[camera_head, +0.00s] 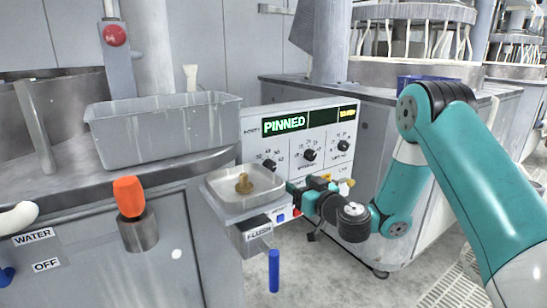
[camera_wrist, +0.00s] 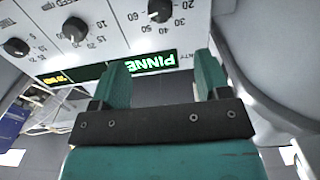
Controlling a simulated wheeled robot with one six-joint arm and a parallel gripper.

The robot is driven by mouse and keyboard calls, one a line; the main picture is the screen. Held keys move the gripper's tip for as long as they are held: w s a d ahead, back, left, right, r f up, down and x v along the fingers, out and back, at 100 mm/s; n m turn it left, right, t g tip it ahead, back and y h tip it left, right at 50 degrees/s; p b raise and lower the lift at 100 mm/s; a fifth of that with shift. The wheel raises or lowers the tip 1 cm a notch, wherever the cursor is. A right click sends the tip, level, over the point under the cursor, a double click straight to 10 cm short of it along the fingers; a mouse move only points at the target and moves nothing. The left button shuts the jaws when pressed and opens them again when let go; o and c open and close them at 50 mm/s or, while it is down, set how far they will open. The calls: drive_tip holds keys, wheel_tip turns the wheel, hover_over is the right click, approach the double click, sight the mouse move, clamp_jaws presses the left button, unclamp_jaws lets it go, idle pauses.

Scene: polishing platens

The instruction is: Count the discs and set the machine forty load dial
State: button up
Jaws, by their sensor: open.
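The control panel (camera_head: 290,138) is white, with a lit display (camera_head: 284,124) reading PINNED in green and three black dials in a row. They are the left dial (camera_head: 269,165), middle dial (camera_head: 310,154) and right dial (camera_head: 343,145). The wrist view shows the panel upside down; the dial (camera_wrist: 160,10) there has a scale from 20 to 60. I cannot clearly read the pointers or which dial is marked load. My gripper (camera_head: 298,188) is open and empty at the panel's lower part, below the dials; its teal fingers (camera_wrist: 163,80) appear in the wrist view. I cannot make out any discs.
A metal dish (camera_head: 225,200) with a brass piece (camera_head: 244,184) sits just left of my gripper. A grey trough (camera_head: 165,130), an orange-topped knob (camera_head: 129,197) and a blue lever (camera_head: 273,270) are further left and below. Polishing machines (camera_head: 415,70) stand behind.

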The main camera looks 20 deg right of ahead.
sight(272, 168)
drive_tip(key=p+x, duration=0.6)
drive_tip(key=x, duration=0.6)
drive_tip(key=shift+w+a+f, duration=0.1)
drive_tip(key=shift+w+a, duration=0.05)
drive_tip(key=shift+w, duration=0.2)
drive_tip(key=shift+c, duration=0.4)
drive_tip(key=c, duration=0.8)
drive_tip(key=shift+c, duration=0.2)
drive_tip(key=shift+f+b, duration=0.1)
drive_tip(key=shift+b, duration=0.2)
